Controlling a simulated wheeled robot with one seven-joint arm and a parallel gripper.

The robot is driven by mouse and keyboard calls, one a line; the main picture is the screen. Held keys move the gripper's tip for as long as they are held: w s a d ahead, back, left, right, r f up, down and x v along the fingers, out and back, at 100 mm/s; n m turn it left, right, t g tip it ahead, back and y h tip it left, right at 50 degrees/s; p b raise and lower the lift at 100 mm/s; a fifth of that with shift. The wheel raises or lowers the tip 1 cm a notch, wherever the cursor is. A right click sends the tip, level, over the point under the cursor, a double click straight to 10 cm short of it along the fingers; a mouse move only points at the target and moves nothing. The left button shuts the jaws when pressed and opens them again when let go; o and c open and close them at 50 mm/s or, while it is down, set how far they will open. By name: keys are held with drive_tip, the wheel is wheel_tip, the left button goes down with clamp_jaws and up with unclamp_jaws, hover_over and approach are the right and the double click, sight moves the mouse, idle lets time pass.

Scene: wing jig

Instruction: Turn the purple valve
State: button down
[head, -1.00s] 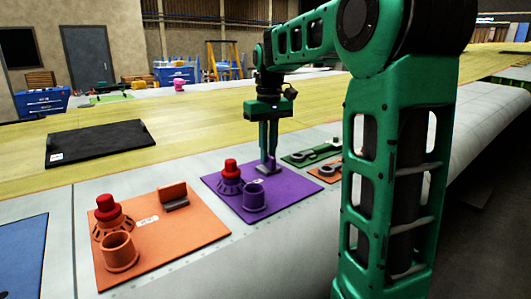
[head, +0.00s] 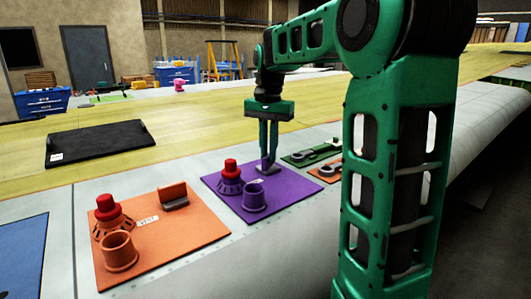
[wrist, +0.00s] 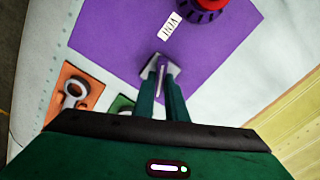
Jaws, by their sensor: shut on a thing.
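The purple valve (wrist: 161,82) has a thin upright plate on a grey base, on a purple board (head: 285,193). My gripper (head: 268,161) points straight down at the back right part of this board. In the wrist view its fingers (wrist: 161,72) stand on either side of the plate and are shut on it. In the head view the fingers hide most of the valve, and only a bit of its base shows.
A red knob on a purple base (head: 230,178) and a purple cup (head: 254,196) stand close to the left. An orange board (head: 190,238) with a similar set lies nearer. A green board (head: 310,152) lies behind to the right.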

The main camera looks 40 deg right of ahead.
sight(267, 155)
drive_tip(key=m, duration=0.5)
drive_tip(key=shift+w+a, duration=0.1)
drive_tip(key=shift+a, duration=0.05)
drive_tip(key=shift+r+m, duration=0.1)
drive_tip(key=shift+m, duration=0.2)
idle(0.3)
drive_tip(key=c, duration=1.8)
unclamp_jaws()
drive_tip(key=shift+a, duration=0.1)
wheel_tip(267, 155, up, 11)
drive_tip(key=shift+f, duration=0.2)
